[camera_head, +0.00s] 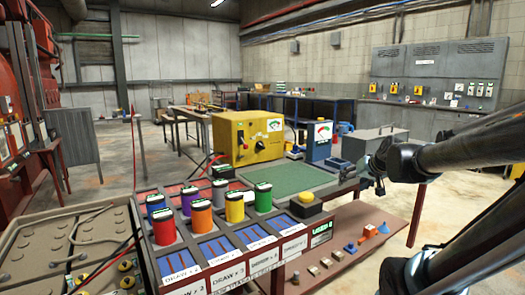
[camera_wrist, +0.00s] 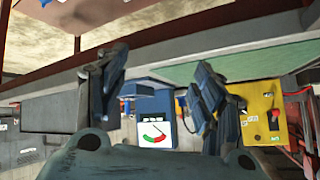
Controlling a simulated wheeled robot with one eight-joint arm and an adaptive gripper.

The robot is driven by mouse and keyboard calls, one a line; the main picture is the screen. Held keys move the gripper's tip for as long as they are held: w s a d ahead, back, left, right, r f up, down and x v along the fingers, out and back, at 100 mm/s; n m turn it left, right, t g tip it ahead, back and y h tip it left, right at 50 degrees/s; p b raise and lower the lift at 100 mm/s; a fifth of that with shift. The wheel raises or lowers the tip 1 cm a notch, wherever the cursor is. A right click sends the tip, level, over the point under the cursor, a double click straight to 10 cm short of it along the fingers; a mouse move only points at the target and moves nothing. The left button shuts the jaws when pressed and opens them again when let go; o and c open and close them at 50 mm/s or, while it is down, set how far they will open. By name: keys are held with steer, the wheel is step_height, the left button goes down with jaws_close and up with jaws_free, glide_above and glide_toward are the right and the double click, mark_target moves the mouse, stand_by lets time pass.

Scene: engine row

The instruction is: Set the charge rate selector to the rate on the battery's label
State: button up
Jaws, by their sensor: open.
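A yellow box (camera_head: 230,150) with a round gauge and a dark knob (camera_head: 240,137), possibly the selector, stands on the bench in the head view; its markings are too small to read. In the wrist view this yellow box (camera_wrist: 265,130) is upside down at the right, with a red part on it. A large beige battery (camera_head: 60,240) with yellow caps and cables is at the lower left; I see no readable rate label. My gripper (camera_head: 370,182) is open and empty, right of the yellow box and apart from it. Its spread fingers show in the wrist view (camera_wrist: 158,95).
A blue meter box (camera_head: 319,142) stands between the yellow box and my gripper. A grey box (camera_head: 375,143) is behind my gripper. Small parts lie on the lower shelf.

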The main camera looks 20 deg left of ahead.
mark_target(262, 147)
steer(key=w+a+r+y, duration=0.1)
steer(key=w+a+y, duration=0.1)
steer(key=a, duration=0.3)
steer(key=w+a+r+y, duration=0.1)
steer(key=w+a+y, duration=0.1)
steer(key=a, duration=0.3)
steer(key=w+a+r+n+t+y, duration=0.1)
steer(key=w+a+r, duration=0.1)
steer(key=a, duration=0.3)
steer(key=shift+a+r+y, duration=0.1)
steer(key=shift+a+y, duration=0.25)
steer(key=shift+y, duration=0.05)
steer(key=a+y, duration=0.1)
steer(key=a, duration=0.2)
steer(key=w+a+m+t+y, duration=0.1)
steer(key=a, duration=0.3)
steer(key=w+a+y, duration=0.1)
steer(key=a, duration=0.2)
steer(key=shift+w+a+r+m+t, duration=0.15)
steer(key=shift+w+a+m+t, duration=0.05)
steer(key=shift+a+m+t, duration=0.2)
steer(key=shift+w+a, duration=0.1)
steer(key=shift+a, duration=0.3)
steer(key=x, duration=1.7)
steer(key=shift+w+a+r, duration=0.1)
steer(key=shift+w, duration=0.1)
steer(key=shift+c, duration=0.3)
steer(key=c, duration=1)
